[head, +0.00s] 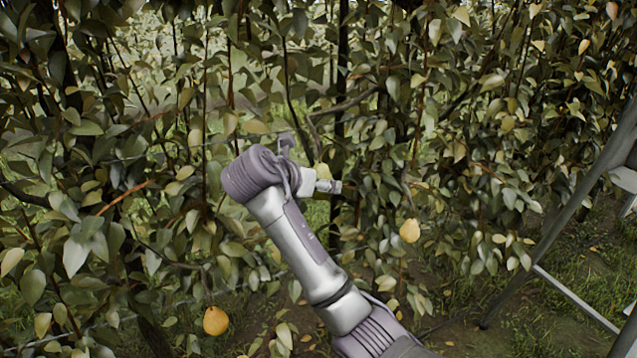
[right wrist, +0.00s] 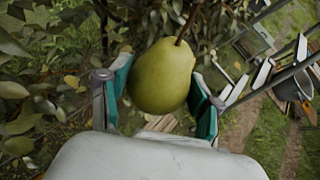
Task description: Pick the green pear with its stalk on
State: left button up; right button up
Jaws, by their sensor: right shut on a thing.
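The green pear (right wrist: 162,76) fills the middle of the right wrist view, between the two teal-padded fingers of my right gripper (right wrist: 158,92). The gripper is shut on it. A brown stalk (right wrist: 187,22) rises from the pear's top and runs up to the frame's upper edge; I cannot tell whether it is still joined to the branch. In the head view my right gripper (head: 328,186) is at the foliage in the middle, and the pear (head: 322,171) shows partly behind it. My left gripper is not in view.
Yellow pears hang low at right of centre (head: 409,230) and at lower left (head: 215,321). Dense leaves and branches surround my arm. A grey ladder (head: 580,220) stands at the right. The right wrist view shows crates (right wrist: 254,40) on the grass.

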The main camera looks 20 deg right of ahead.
jog(key=shift+s+a+g+y, duration=0.15)
jog(key=shift+s+g+y, duration=0.15)
jog(key=shift+g, duration=0.1)
jog(key=shift+r, duration=0.1)
jog(key=shift+s+a+r+n+g+y, duration=0.2)
jog(key=shift+s+n+g+y, duration=0.15)
jog(key=shift+g, duration=0.25)
jog(key=shift+s+a+r+n+g+y, duration=0.25)
jog(key=shift+s+g+y, duration=0.15)
jog(key=shift+g, duration=0.3)
jog(key=shift+d, duration=0.1)
jog(key=shift+d, duration=0.1)
